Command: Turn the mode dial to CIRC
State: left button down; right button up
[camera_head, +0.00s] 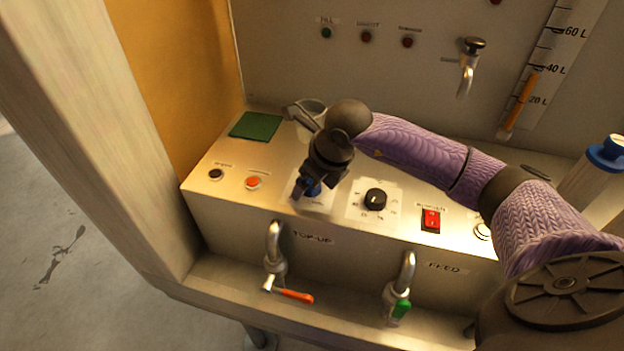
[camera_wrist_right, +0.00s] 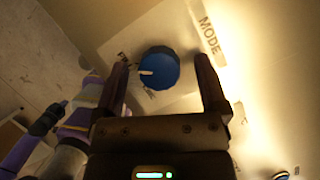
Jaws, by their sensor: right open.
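The mode dial (camera_wrist_right: 158,68) is a blue round knob on a pale plate marked MODE. A white pointer mark on it points left in the right wrist view; the small position labels around it are unreadable. In the head view the blue dial (camera_head: 313,189) is partly hidden by my right gripper (camera_head: 315,184). My right gripper (camera_wrist_right: 161,62) is open, with one finger on each side of the dial in the right wrist view. Both fingers appear apart from it; I cannot tell how deep they reach. My left gripper cannot be made out.
A black knob (camera_head: 375,199) and a red rocker switch (camera_head: 431,219) sit to the right on the panel. Red (camera_head: 253,183) and black (camera_head: 215,174) buttons are to the left. Two taps project from the front below. A grey cup (camera_head: 313,110) stands behind my right gripper.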

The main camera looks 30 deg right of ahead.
grip_shut()
pick_arm(q)
jog(key=shift+s, duration=0.1)
